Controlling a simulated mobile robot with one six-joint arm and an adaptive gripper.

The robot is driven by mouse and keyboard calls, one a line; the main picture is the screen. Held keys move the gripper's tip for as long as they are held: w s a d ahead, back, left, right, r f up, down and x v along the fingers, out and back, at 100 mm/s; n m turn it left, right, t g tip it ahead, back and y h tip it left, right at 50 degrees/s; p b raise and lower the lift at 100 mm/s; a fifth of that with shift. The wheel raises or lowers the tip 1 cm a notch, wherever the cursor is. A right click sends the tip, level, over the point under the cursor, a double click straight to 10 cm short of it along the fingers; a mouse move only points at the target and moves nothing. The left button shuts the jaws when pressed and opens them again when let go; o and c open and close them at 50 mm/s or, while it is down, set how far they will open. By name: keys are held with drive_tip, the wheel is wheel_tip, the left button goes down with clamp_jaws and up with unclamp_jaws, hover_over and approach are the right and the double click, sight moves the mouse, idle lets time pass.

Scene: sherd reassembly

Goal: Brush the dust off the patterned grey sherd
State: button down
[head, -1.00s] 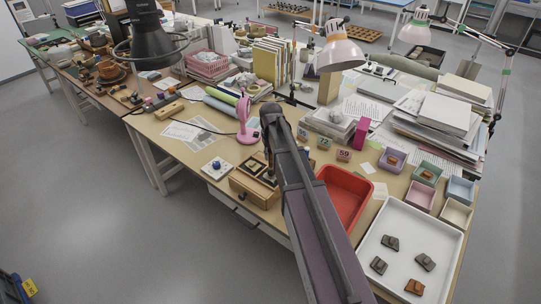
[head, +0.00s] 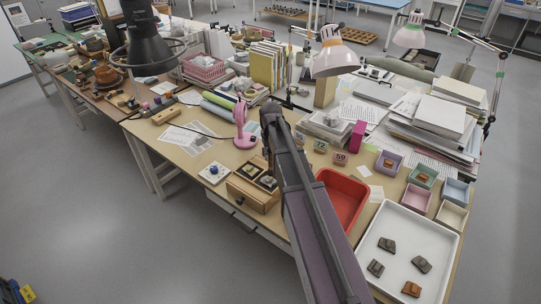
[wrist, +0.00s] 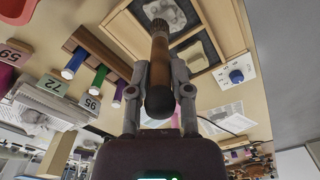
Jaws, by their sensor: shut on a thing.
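My gripper (wrist: 160,92) is shut on a brush (wrist: 159,62) with a brown wooden handle and a dark rounded end. In the wrist view the brush's bristle end points to the top of the picture, towards a pale grey sherd (wrist: 166,11) with an uneven surface. I cannot tell whether the bristles touch it. The sherd lies in a dark-lined compartment of a wooden box (wrist: 118,31). In the head view this box (head: 244,191) stands at the table's front edge, and my arm hides the gripper and brush.
A red tray (head: 356,183) and a white tray (head: 449,257) with several sherds lie right of my arm. A white block with a blue knob (head: 214,173) sits left of the box. A pink stand (head: 241,128) rises behind it. Coloured tubes (wrist: 76,63) lie beside the box.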

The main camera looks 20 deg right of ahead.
drive_tip(key=shift+r+p, duration=2.05)
drive_tip(key=shift+r, duration=0.25)
drive_tip(key=shift+r+p, duration=1.5)
drive_tip(key=shift+r, duration=0.05)
drive_tip(key=shift+f, duration=0.15)
drive_tip(key=shift+f+b, duration=3.35)
drive_tip(key=shift+b, duration=0.15)
drive_tip(key=shift+f+b, duration=1.1)
drive_tip(key=shift+s+a+r, duration=0.15)
drive_tip(key=shift+s+a, duration=0.35)
drive_tip(key=shift+a, duration=0.25)
